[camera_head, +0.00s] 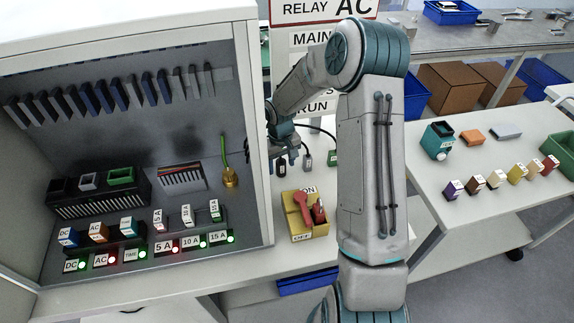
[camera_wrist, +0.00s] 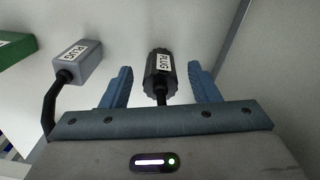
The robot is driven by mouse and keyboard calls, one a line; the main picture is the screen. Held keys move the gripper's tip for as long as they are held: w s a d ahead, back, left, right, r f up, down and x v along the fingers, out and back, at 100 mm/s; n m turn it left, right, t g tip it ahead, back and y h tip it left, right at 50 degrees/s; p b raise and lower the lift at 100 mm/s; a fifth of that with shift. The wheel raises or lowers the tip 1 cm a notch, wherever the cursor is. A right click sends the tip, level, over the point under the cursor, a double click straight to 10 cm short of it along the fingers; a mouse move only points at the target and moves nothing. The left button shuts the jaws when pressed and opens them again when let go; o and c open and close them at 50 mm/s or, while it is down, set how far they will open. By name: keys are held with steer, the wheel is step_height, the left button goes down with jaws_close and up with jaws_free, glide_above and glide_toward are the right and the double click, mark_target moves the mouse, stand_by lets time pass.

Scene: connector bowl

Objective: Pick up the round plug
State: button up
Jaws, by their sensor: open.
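The round plug (camera_wrist: 157,84) is a black ribbed cylinder with a white PLUG label and a cable at its near end. In the wrist view it lies between the two blue fingers of my gripper (camera_wrist: 161,76). The fingers are open, with a visible gap on each side of the plug. In the head view my gripper (camera_head: 284,148) is just right of the cabinet, above the small dark round plug (camera_head: 281,167). My gripper partly hides that area.
A grey square plug (camera_wrist: 80,62) is left of the round plug; a green block (camera_wrist: 16,50) is at the left edge. The cabinet (camera_head: 252,130) wall stands close on the left. A yellow box (camera_head: 299,231) with red switches is in front. A side table (camera_head: 430,205) holds small coloured blocks.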

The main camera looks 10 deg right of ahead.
steer(key=shift+f, duration=0.1)
steer(key=c, duration=1)
steer(key=shift+c, duration=0.2)
